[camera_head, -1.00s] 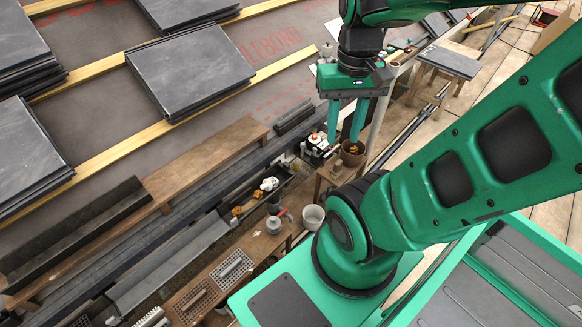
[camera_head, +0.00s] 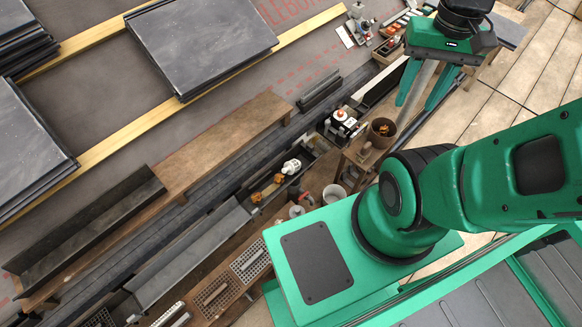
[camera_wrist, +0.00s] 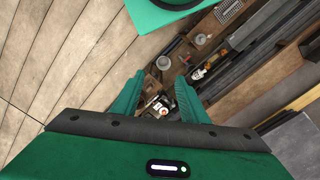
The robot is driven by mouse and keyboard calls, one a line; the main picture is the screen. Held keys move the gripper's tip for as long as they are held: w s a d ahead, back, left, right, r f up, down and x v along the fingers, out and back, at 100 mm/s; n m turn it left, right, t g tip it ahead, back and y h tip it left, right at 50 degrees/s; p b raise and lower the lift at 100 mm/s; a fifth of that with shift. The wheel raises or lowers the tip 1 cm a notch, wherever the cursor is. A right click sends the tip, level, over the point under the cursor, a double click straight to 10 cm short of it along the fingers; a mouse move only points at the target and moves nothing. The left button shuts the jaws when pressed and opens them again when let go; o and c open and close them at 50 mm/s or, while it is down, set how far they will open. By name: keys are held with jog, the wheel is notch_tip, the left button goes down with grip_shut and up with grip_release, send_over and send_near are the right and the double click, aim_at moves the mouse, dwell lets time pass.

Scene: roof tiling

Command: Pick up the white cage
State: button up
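I cannot tell which is the white cage. A pale grid also shows at the top of the wrist view (camera_wrist: 228,11). My gripper (camera_head: 416,107) is at the upper right, well away from both. Its two green fingers point down, apart, with nothing between them. The wrist view shows the same open fingers (camera_wrist: 160,76) above the floor and cluttered bench.
A brown pot (camera_head: 382,132) stands on a small wooden stand below my gripper. A white and red device (camera_head: 341,122) and a white bucket (camera_head: 333,195) are close by. Slate stacks (camera_head: 203,42) lie on the roof at the left.

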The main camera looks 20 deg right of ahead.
jog(key=w+f+n, duration=0.7)
jog(key=w+n, duration=0.1)
jog(key=w, duration=0.4)
jog(key=n+t, duration=0.1)
jog(key=n, duration=1.9)
send_over(286, 169)
notch_tip(286, 169, down, 39)
jog(key=shift+f, duration=5.3)
jog(key=shift+c, duration=0.3)
grip_shut()
